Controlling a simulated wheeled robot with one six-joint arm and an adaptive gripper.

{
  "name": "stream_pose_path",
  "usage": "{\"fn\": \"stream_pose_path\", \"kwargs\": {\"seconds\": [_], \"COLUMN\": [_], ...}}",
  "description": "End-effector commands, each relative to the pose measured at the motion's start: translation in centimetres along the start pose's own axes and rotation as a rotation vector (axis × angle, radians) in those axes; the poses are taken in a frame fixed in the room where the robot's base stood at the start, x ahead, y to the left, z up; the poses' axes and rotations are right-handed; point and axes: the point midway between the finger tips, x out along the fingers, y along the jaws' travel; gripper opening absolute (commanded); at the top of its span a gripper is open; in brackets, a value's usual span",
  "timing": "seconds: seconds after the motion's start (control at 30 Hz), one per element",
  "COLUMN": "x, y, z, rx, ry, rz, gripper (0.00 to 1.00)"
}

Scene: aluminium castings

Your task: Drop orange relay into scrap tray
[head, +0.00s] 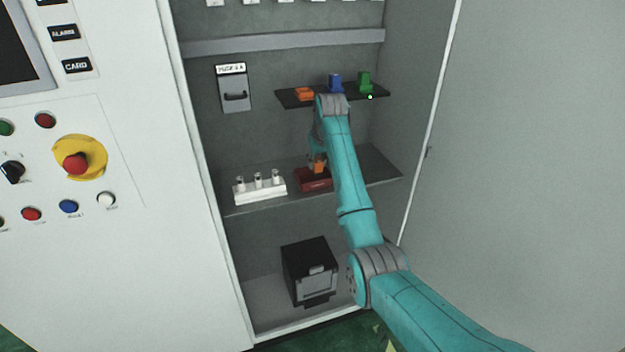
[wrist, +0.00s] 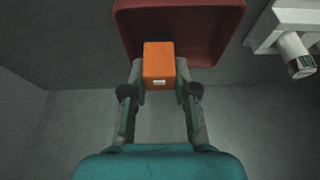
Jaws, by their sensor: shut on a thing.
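My gripper (wrist: 160,88) is shut on the orange relay (wrist: 158,62), a small block held between the two fingertips. In the head view the orange relay (head: 319,166) shows just above the dark red scrap tray (head: 316,185), which sits on the middle shelf. In the wrist view the relay overlaps the near part of the scrap tray (wrist: 222,30), whose inside is seen from above. My arm hides part of the tray's right side in the head view. The exact height of the relay over the tray floor is hard to tell.
A white fuse holder (head: 260,189) with several fuses stands left of the tray. The upper dark shelf (head: 290,99) carries another orange block (head: 304,93), a blue block (head: 335,83) and a green block (head: 365,82). A black box (head: 309,272) sits below. Cabinet walls enclose both sides.

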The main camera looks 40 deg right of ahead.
Motion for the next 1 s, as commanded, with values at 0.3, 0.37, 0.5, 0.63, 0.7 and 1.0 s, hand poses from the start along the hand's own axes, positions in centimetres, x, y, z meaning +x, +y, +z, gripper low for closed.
{"fn": "stream_pose_path", "kwargs": {"seconds": [0.3, 0.37, 0.5, 0.63, 0.7, 1.0], "x": [0.5, 0.5, 0.5, 0.5, 0.5, -2.2], "y": [0.0, 0.0, 0.0, 0.0, 0.0, 0.0], "z": [0.2, 0.2, 0.2, 0.2, 0.2, 0.1], "rx": [0.0, 0.0, 0.0, 0.0, 0.0, 0.0], "ry": [0.0, 0.0, 0.0, 0.0, 0.0, 0.004], "rz": [0.0, 0.0, 0.0, 0.0, 0.0, 0.0], "gripper": [0.0, 0.35, 0.57, 0.57, 0.57, 0.57]}}
